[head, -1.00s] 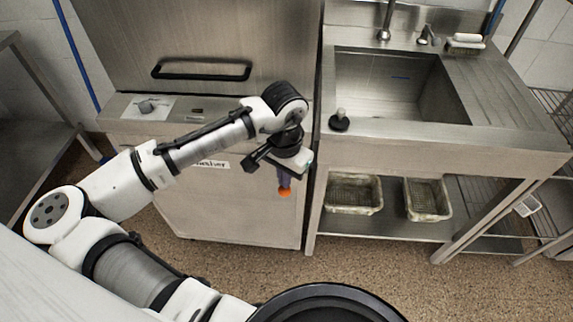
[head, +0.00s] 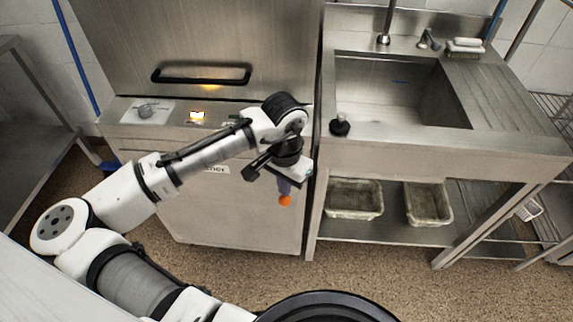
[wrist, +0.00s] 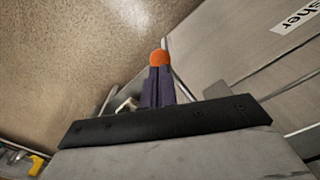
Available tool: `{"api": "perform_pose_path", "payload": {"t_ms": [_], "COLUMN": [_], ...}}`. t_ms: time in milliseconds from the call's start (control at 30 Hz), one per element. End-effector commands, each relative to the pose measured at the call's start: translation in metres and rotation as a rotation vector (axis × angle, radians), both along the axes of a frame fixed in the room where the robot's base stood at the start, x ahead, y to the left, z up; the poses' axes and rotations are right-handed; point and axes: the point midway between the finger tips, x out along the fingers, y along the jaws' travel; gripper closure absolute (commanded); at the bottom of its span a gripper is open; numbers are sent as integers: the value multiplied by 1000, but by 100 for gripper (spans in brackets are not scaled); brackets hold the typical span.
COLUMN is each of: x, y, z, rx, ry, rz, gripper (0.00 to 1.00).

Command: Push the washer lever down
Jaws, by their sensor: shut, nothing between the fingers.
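The washer is a steel machine with a label partly hidden by my arm in the head view. A long black bar handle (head: 200,74) runs across its upper front panel. A grey knob or small lever (head: 146,110) sits at the left of its control strip; its exact position is hard to read. My gripper (head: 285,199), with orange fingertips, is shut and empty. It points down in front of the washer's lower right front, well below and right of the bar handle. In the wrist view the shut fingertips (wrist: 159,58) touch nothing visible.
A yellow light (head: 197,117) glows on the control strip. A steel sink (head: 400,90) stands to the right, with a black-based knob (head: 340,125) on its edge. Two baskets (head: 354,199) (head: 428,204) sit on the shelf below. A steel table (head: 40,145) stands left. Speckled floor is open in front.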

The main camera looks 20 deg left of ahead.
Motion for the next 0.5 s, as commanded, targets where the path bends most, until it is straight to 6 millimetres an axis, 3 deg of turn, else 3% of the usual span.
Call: {"api": "perform_pose_path", "payload": {"t_ms": [33,500], "x": [0,0], "y": [0,0], "z": [11,59], "rx": [0,-1], "ry": [0,-1], "rz": [0,-1], "gripper": [100,100]}}
